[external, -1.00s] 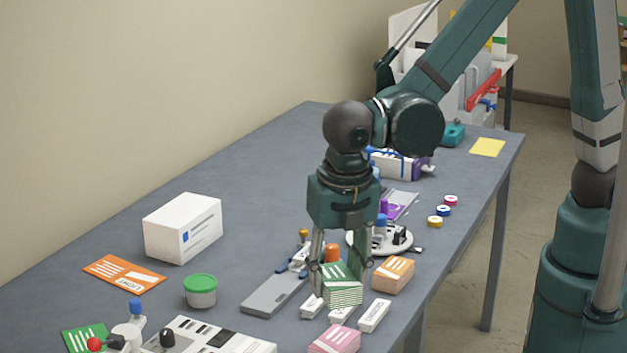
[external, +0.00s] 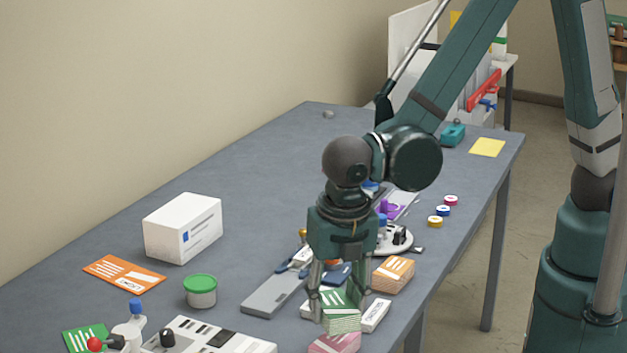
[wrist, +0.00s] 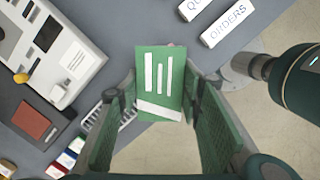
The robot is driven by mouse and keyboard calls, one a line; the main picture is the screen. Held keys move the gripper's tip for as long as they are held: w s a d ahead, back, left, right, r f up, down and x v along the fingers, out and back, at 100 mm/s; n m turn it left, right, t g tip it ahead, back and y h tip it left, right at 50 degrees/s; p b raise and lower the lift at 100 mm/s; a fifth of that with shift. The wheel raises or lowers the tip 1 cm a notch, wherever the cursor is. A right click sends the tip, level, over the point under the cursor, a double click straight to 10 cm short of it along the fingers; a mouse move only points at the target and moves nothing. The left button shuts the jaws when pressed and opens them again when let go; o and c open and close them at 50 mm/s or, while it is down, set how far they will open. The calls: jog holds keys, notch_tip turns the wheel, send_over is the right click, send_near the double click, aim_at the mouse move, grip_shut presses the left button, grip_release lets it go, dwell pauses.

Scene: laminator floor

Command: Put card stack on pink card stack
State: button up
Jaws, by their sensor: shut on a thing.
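The green card stack (external: 341,312) is held between the fingers of my gripper (external: 338,295). In the wrist view the green stack (wrist: 160,82) shows from above with white stripes, between the two green finger pads of my gripper (wrist: 160,100). The pink card stack (external: 335,343) lies at the front edge of the table, directly below the green stack in the external view. The green stack's lower edge meets the pink stack's top in the picture; I cannot tell whether they touch. In the wrist view the pink stack is almost wholly hidden under the green one.
An orange card stack (external: 393,274) and a white labelled block (external: 376,315) stand close by on the right. A grey flat device (external: 274,293) lies to the left. A white machine (external: 215,338) stands at the front left. The table edge is near on the right.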

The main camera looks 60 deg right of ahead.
aim_at(335, 339)
jog(key=shift+f, duration=0.15)
jog(key=shift+f, duration=1.95)
jog(key=shift+f+b, duration=0.2)
jog(key=shift+b, duration=0.25)
jog(key=o, duration=1)
jog(key=shift+c, duration=0.2)
jog(key=shift+r, duration=0.15)
jog(key=shift+s+a+r+p, duration=0.2)
jog(key=shift+r+p, duration=0.1)
jog(key=shift+r, duration=1.7)
jog(key=shift+s+a+r+p, duration=0.25)
jog(key=shift+r+p, duration=0.05)
jog(key=shift+r, duration=1.7)
jog(key=shift+s+a+r+p, duration=0.2)
jog(key=shift+r+p, duration=0.1)
jog(key=shift+r, duration=1.7)
jog(key=shift+d, duration=0.15)
